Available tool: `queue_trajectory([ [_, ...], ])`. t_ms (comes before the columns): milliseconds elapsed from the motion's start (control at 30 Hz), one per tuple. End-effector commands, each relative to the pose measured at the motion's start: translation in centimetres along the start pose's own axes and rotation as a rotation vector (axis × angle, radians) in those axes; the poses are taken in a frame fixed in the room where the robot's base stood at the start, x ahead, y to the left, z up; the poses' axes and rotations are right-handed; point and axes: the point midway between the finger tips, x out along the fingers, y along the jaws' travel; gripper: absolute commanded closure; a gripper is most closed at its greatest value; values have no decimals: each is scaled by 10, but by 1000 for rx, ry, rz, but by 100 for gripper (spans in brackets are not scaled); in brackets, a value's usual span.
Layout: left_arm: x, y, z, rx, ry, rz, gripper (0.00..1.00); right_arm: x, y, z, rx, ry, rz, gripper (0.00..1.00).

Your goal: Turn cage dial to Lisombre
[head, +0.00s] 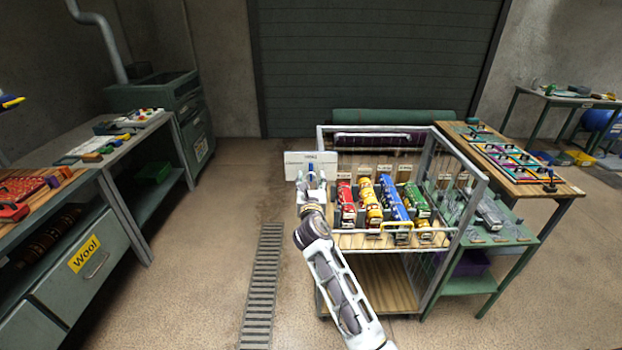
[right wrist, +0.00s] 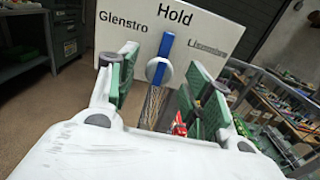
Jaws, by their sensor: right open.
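The white dial panel (head: 298,160) stands at the left end of the cage (head: 437,160) in the head view. In the right wrist view the panel (right wrist: 120,22) reads "Glenstro" at left, "Hold" at top and a partly blurred "Lisombre" at right. The dial (right wrist: 159,70) is a round knob with a blue bar standing nearly upright, its upper end toward "Hold". My right gripper (head: 313,177) is open in front of the panel. In the wrist view its green-padded fingers (right wrist: 163,80) lie either side of the dial, apparently without touching it. My left gripper is not in view.
Red, yellow, blue and green toy-like vehicles (head: 392,203) sit on the cage shelf to the right of my arm. A workbench with a "Wool" drawer (head: 85,254) stands at left. A wooden-topped table (head: 558,188) stands at right. Floor left of the cage is clear around a drain grate (head: 262,285).

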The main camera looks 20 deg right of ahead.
Motion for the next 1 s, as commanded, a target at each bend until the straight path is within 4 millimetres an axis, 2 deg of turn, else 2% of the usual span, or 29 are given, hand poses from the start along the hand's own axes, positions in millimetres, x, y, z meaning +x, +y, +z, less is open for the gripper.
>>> queue_trajectory([
  [300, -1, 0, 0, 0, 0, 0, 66, 18, 0, 1, 1, 0, 0, 50],
  [667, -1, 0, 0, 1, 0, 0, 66, 19, 0, 0, 1, 0, 0, 51],
  [1000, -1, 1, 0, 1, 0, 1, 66, 19, 0, 0, 1, 0, 0, 95],
])
